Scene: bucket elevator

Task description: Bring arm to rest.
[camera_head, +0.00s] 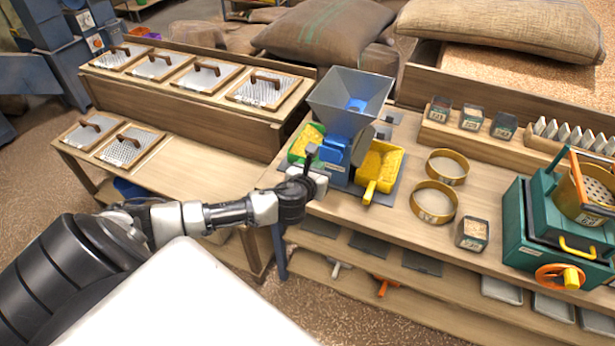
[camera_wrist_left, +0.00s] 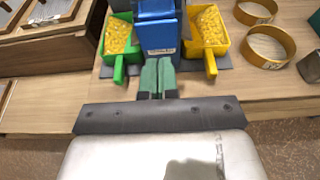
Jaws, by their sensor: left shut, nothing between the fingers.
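My left arm comes in from the left in the head view. Its gripper (camera_head: 312,155) is in front of the blue machine with the grey hopper (camera_head: 350,97). In the left wrist view the fingers (camera_wrist_left: 157,78) are shut with nothing between them and point at the blue body (camera_wrist_left: 157,28). I cannot tell whether they touch it. A green scoop bin (camera_head: 304,143) and a yellow scoop bin (camera_head: 380,168), both with yellow grain, flank the machine. They also show in the left wrist view, green (camera_wrist_left: 118,40) and yellow (camera_wrist_left: 208,35). My right gripper is not in view.
The workbench (camera_head: 400,222) has two brass rings, one (camera_head: 433,202) nearer its front edge. A teal machine (camera_head: 555,225) with an orange wheel stands at the right. Sieve trays (camera_head: 128,147) lie on the left table. Sacks (camera_head: 325,32) are behind. The floor at the front is clear.

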